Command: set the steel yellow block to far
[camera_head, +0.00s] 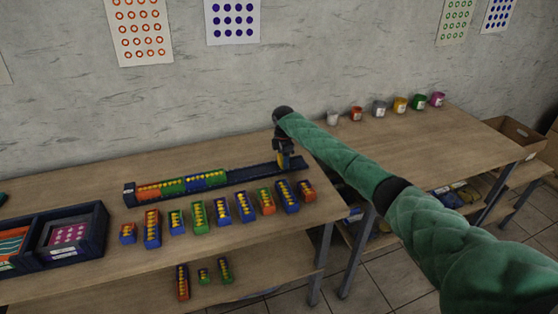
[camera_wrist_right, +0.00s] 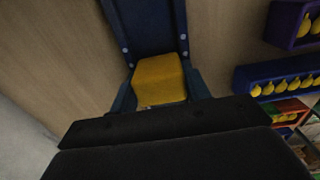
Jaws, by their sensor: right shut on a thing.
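The yellow block (camera_wrist_right: 160,80) sits in the dark blue channel of a long rail in the right wrist view. In the head view the rail (camera_head: 237,182) lies along the back of the left table, and a bit of yellow (camera_head: 284,160) shows at its right end under my right gripper (camera_head: 283,150). My right gripper points down there and is shut on the yellow block. Its dark fingers hide the block's near side. My left gripper is not in view.
Several similar loose pieces (camera_head: 198,217) stand in a row in front. A dark tray (camera_head: 103,220) is at left. Small colored cups (camera_head: 380,108) stand on the right table's back edge.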

